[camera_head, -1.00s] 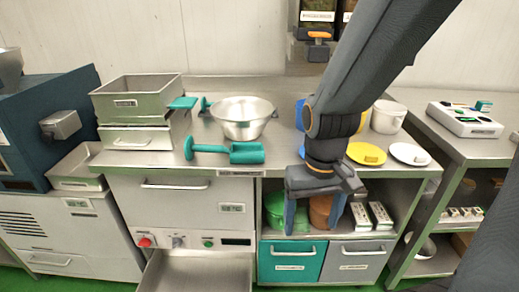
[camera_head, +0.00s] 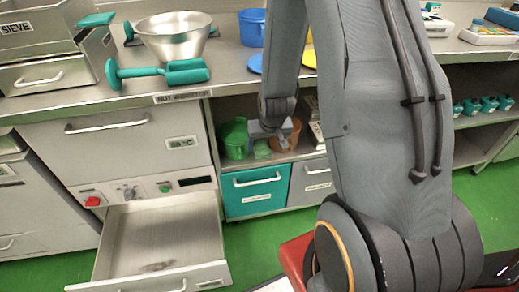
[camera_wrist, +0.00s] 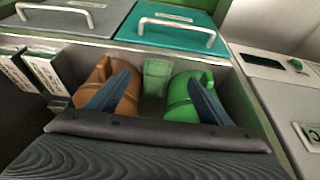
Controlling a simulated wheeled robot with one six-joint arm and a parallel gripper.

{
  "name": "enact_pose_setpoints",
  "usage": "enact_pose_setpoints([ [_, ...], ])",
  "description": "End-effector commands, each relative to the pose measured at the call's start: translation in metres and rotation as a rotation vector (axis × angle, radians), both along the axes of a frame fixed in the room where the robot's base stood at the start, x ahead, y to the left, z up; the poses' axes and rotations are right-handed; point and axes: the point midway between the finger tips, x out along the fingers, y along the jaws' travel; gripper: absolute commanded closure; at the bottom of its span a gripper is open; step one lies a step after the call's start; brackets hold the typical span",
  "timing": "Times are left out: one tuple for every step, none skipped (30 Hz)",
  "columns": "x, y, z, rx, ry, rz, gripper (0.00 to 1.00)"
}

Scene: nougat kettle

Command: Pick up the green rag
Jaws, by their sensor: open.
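A pale green piece (camera_wrist: 156,76), seemingly the rag, lies between a brown pot (camera_wrist: 122,98) and a green jug (camera_wrist: 184,98) on the open shelf. In the head view the pale green piece (camera_head: 262,150) shows low between the green jug (camera_head: 235,138) and the brown pot (camera_head: 288,135). My gripper (camera_wrist: 160,79) is open, its two blue fingers spread, pointing into the shelf. The fingers overlap the pot and the jug in the wrist view, with the pale green piece between them; whether they touch anything I cannot tell.
A teal drawer (camera_head: 256,190) and a grey drawer (camera_head: 310,181) are below the shelf. White labelled boxes (camera_wrist: 42,75) stand beside the brown pot. The worktop (camera_head: 230,68) overhangs the shelf. An open drawer (camera_head: 160,242) juts out at the left.

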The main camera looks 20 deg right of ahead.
Motion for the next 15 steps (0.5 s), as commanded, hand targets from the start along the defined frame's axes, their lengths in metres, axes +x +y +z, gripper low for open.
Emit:
enact_pose_setpoints([
  [0.001,-0.001,-0.005,0.000,-0.001,-0.002,0.27],
  [0.002,-0.002,-0.007,-0.001,-0.002,-0.002,0.27],
  [0.003,-0.002,-0.010,-0.001,-0.002,-0.002,0.27],
  [0.004,-0.002,-0.012,-0.001,-0.002,-0.002,0.27],
  [0.005,-0.002,-0.015,-0.001,-0.002,-0.002,0.27],
  [0.007,-0.003,-0.019,-0.001,-0.002,-0.002,0.27],
  [0.008,-0.003,-0.022,-0.001,-0.002,-0.002,0.27],
  [0.009,-0.003,-0.024,-0.001,-0.003,-0.002,0.27],
  [0.010,-0.003,-0.027,-0.001,-0.002,-0.002,0.27],
  [0.011,-0.004,-0.029,-0.001,-0.002,-0.002,0.27],
  [0.011,-0.004,-0.031,0.000,-0.001,-0.002,0.27],
  [0.012,-0.004,-0.035,0.000,-0.001,-0.002,0.27],
  [0.014,-0.005,-0.038,0.000,-0.001,-0.002,0.27],
  [0.015,-0.006,-0.043,0.000,0.000,-0.002,0.27],
  [0.016,-0.006,-0.048,0.000,0.000,-0.002,0.27],
])
